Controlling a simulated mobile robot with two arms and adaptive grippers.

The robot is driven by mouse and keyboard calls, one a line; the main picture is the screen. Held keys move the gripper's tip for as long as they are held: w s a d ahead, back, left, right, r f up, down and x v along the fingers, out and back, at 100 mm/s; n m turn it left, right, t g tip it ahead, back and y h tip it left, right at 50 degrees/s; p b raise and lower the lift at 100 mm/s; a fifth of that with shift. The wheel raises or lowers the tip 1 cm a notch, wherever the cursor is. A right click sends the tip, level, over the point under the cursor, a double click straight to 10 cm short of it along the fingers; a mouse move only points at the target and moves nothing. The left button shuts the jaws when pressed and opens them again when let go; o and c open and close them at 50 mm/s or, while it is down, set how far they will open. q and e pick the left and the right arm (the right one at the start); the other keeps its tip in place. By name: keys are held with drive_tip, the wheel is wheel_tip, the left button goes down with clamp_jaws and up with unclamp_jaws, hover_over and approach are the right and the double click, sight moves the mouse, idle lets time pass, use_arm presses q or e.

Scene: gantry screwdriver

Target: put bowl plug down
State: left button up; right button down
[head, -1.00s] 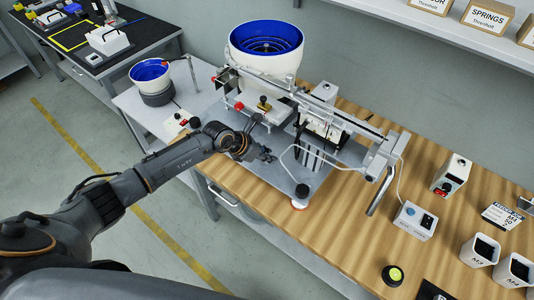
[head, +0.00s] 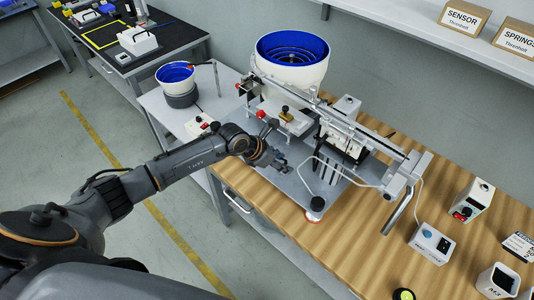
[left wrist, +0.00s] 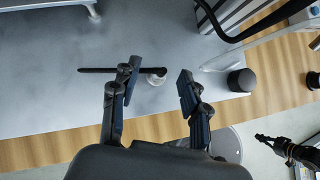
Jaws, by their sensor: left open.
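My left gripper (head: 277,147) is open just above the grey base plate (head: 345,177) of the gantry machine. In the left wrist view its two fingers (left wrist: 160,88) stand apart. I cannot tell for certain which of these is the bowl plug. A dark jointed part (left wrist: 290,150) at the lower right of the wrist view looks like my right gripper; its jaw state is unclear.
A large feeder bowl (head: 292,72) with blue inside stands behind the plate. A smaller bowl (head: 177,85) stands on the left side table.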

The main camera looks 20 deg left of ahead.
use_arm(q)
drive_tip(key=b+v, duration=0.1)
drive_tip(key=v, duration=0.9)
